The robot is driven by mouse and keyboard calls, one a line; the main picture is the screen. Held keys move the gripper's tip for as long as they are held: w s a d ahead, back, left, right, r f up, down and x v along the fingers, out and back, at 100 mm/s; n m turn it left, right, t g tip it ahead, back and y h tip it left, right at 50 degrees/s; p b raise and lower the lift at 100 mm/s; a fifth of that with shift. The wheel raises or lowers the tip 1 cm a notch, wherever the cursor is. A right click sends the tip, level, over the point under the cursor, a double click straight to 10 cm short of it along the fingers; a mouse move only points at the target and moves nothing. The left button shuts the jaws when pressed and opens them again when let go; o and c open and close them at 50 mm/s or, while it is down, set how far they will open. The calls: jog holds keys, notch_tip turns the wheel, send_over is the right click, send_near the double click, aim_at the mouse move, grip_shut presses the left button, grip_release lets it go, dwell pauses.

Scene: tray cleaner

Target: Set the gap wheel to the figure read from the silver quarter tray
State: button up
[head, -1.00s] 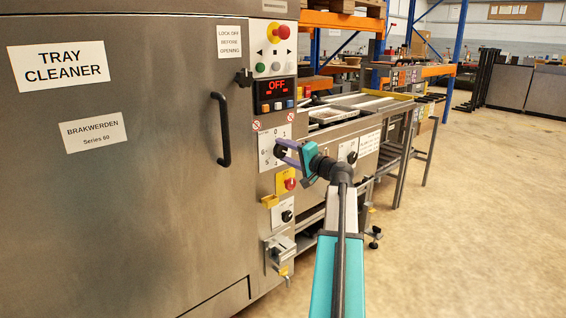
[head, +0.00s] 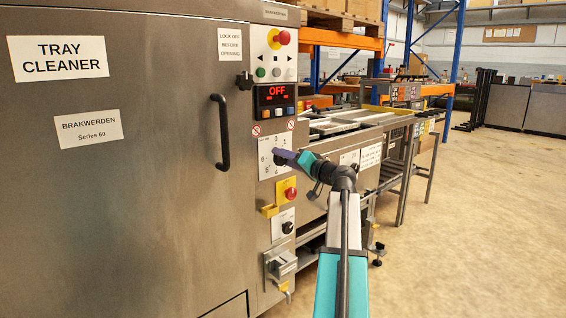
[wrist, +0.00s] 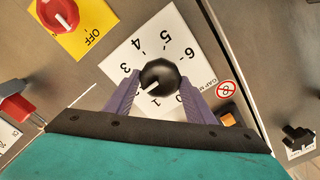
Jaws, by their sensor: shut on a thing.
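The gap wheel is a round black knob (wrist: 160,76) on a white numbered plate (wrist: 150,42) on the machine front. The plate (head: 264,145) also shows in the head view. My gripper (wrist: 159,84) is shut on the knob, with one purple finger on each side. In the wrist view the knob's white mark points to the lower left, between the 3 and the 1. The figure there is hidden or unclear. Trays (head: 333,126) lie on the conveyor at the right; I cannot tell which is the silver quarter tray, and no figure on it is readable.
A red display (head: 277,91) reading OFF is above the plate. A red switch on a yellow plate (head: 281,191) is just below it. A black door handle (head: 221,132) stands out at the left. The floor (head: 470,210) at the right is clear.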

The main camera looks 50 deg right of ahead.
jog(key=shift+r, duration=0.1)
jog(key=o, duration=1)
jog(key=shift+s, duration=0.1)
jog(key=s+p, duration=0.1)
jog(key=s, duration=0.3)
jog(key=s+p, duration=0.1)
jog(key=s, duration=0.4)
jog(key=s+a+p, duration=0.1)
jog(key=s, duration=0.3)
jog(key=shift+s, duration=0.25)
